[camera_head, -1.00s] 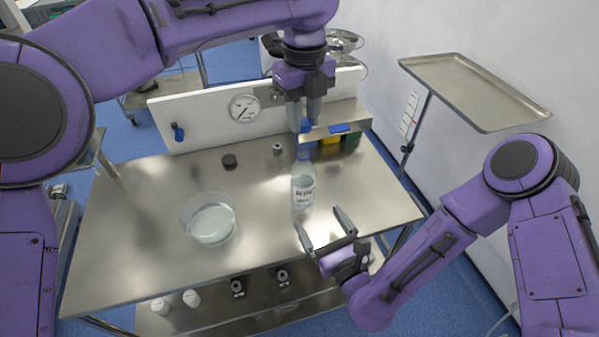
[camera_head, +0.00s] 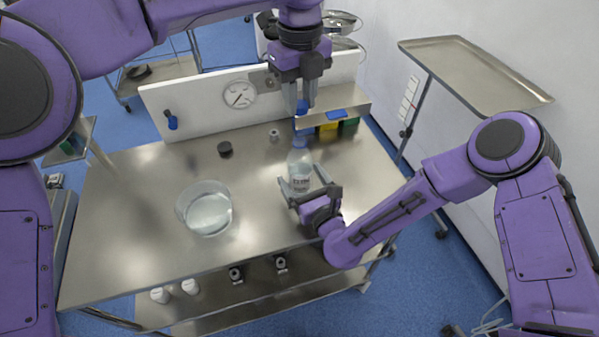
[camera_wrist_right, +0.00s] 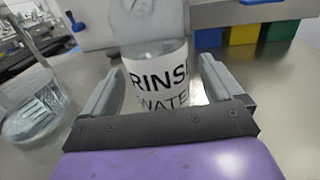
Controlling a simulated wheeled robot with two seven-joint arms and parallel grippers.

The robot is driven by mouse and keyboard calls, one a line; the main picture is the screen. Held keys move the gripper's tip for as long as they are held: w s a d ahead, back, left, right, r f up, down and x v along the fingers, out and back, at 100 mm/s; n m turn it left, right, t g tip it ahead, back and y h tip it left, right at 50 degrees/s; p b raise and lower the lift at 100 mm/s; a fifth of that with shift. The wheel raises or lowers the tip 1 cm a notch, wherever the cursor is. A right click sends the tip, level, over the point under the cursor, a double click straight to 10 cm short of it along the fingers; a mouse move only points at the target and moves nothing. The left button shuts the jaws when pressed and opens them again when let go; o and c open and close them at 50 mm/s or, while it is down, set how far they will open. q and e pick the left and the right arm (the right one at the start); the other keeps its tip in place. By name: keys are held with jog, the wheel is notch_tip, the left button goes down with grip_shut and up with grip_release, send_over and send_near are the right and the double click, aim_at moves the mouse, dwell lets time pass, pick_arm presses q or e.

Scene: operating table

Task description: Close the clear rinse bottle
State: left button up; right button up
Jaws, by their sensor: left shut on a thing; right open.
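The clear rinse bottle (camera_head: 300,168) stands upright on the steel table (camera_head: 140,220); its label, "RINSE WATER", shows large in the right wrist view (camera_wrist_right: 160,85). My left gripper (camera_head: 303,105) points down above the bottle and is shut on a blue cap (camera_head: 301,108). The cap is over the bottle's neck; I cannot tell whether they touch. My right gripper (camera_head: 308,188) is open, with its fingers on either side of the bottle's lower body. In the right wrist view the right gripper (camera_wrist_right: 160,90) shows the bottle between its fingers, with no clear contact.
A glass bowl (camera_head: 205,210) of clear liquid stands left of the bottle. A dark round piece (camera_head: 225,149) and a small metal piece (camera_head: 274,135) lie behind. A white panel with a gauge (camera_head: 239,93) and a shelf with coloured bins (camera_head: 328,127) bound the back. The left table front is clear.

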aim_at(297, 171)
pick_arm(q)
jog(key=shift+s, duration=0.15)
pick_arm(e)
jog(key=shift+x, duration=1.15)
pick_arm(q)
jog(key=shift+w, duration=0.25)
pick_arm(e)
jog(key=shift+w+a, duration=0.2)
jog(key=shift+w, duration=0.3)
pick_arm(q)
jog(key=shift+s, duration=0.15)
pick_arm(e)
jog(key=shift+s, duration=0.15)
jog(key=shift+c, duration=0.5)
jog(key=c, duration=1.4)
pick_arm(q)
jog(key=shift+f, duration=2.5)
jog(key=shift+f, duration=0.9)
jog(key=shift+f, duration=0.55)
pick_arm(e)
jog(key=shift+f, duration=0.1)
